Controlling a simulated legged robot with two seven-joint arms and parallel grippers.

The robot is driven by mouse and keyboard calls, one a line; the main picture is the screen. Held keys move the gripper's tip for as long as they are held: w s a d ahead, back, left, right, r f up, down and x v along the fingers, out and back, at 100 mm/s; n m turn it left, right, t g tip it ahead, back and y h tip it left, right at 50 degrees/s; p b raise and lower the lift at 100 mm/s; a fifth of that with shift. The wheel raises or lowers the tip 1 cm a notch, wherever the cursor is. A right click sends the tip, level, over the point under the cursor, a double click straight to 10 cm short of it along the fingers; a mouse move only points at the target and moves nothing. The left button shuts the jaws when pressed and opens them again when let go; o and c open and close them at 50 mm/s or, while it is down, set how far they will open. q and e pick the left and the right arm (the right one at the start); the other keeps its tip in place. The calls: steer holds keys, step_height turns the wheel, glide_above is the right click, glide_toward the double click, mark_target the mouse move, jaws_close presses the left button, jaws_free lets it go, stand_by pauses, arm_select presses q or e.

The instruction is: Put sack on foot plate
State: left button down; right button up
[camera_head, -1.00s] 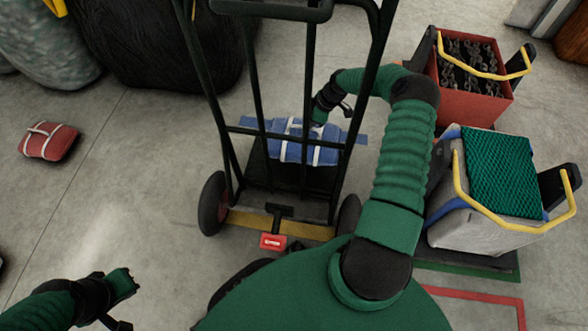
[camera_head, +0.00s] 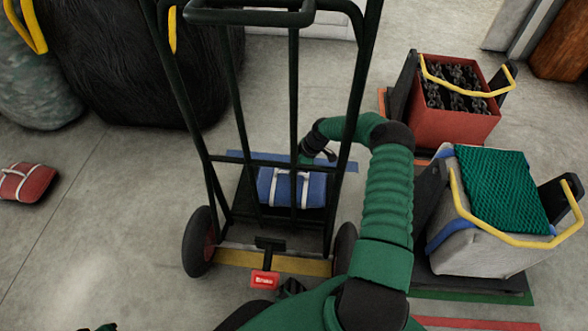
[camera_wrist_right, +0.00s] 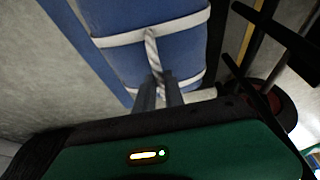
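The blue sack (camera_head: 275,188) with white straps is behind the bars of the dark hand truck (camera_head: 222,200), over its black foot plate (camera_head: 245,208). I cannot tell whether it rests on the plate or hangs just above. My right gripper (camera_head: 318,157) reaches around the truck's right side to the sack's far side. In the right wrist view, the fingers (camera_wrist_right: 160,92) are closed around the white twisted strap of the sack (camera_wrist_right: 115,62). Only a sliver of my left arm shows at the bottom left edge; its fingers are hidden.
The truck's wheels (camera_head: 199,242) and uprights stand between me and the sack. A red sack (camera_head: 27,183) lies on the floor at left.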

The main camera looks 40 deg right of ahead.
steer(key=o, duration=0.4)
steer(key=shift+f, duration=0.1)
steer(key=p+v, duration=0.7)
steer(key=v, duration=0.5)
